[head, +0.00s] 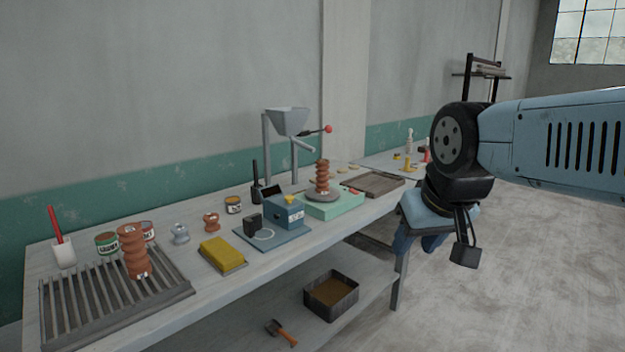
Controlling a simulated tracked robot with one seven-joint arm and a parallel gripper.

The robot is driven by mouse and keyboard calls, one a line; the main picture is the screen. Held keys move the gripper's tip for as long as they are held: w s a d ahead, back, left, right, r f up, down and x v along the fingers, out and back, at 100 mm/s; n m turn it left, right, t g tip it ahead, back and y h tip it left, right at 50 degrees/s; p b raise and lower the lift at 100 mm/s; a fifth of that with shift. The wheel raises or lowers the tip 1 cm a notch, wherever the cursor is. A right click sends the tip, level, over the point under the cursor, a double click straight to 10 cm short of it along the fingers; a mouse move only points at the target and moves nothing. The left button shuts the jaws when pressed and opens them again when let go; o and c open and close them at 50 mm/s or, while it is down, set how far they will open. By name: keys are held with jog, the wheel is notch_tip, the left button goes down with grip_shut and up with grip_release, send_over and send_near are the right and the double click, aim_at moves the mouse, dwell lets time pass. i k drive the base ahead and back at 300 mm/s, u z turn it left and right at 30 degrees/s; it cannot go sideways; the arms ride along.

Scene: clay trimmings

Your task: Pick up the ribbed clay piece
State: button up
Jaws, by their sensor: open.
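Several reddish-brown ribbed pieces are in view, and I cannot tell which one the task means. A tall one (133,252) stands on the slatted rack (178,291) at the near left of the bench. Another tall one (322,176) stands on a grey disc on a pale green base. A small one (211,222) stands on the bench between them. My gripper (420,243) is open, pointing down off the bench's right end, well apart from all of them. Its fingertips are partly hidden and nothing shows between them.
The long bench (165,330) also bears a yellow block (222,253), a blue device (284,212), tins, a hopper stand (288,122) and a flat brown tray (372,184). A dark bin (331,295) and a scoop (281,333) lie on the lower shelf. The floor at right is clear.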

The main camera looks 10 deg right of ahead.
aim_at(322, 165)
jog(key=u, duration=0.1)
jog(key=i, duration=1)
jog(key=z, duration=0.1)
